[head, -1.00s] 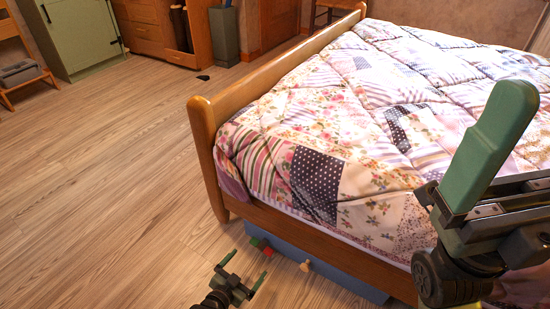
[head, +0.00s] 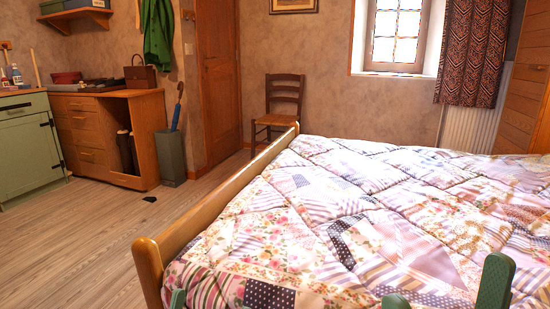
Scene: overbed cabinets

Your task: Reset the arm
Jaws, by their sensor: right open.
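My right gripper (head: 446,291) shows at the bottom right in the head view. Its two green fingers stand apart with nothing between them, in front of the bed's quilt; the rest of it is cut off by the lower edge. A small green fingertip of my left gripper (head: 178,299) shows at the bottom, in front of the near corner of the bed. The rest of that gripper and its arm are out of the picture, so its opening cannot be seen.
A bed with a patchwork quilt (head: 330,215) and wooden footboard (head: 205,215) fills the right. Wood floor (head: 75,250) is clear at left, except a small dark item (head: 150,199). A chair (head: 279,110), grey bin (head: 171,155), wooden cabinet (head: 90,140) and green cabinet (head: 25,150) stand behind.

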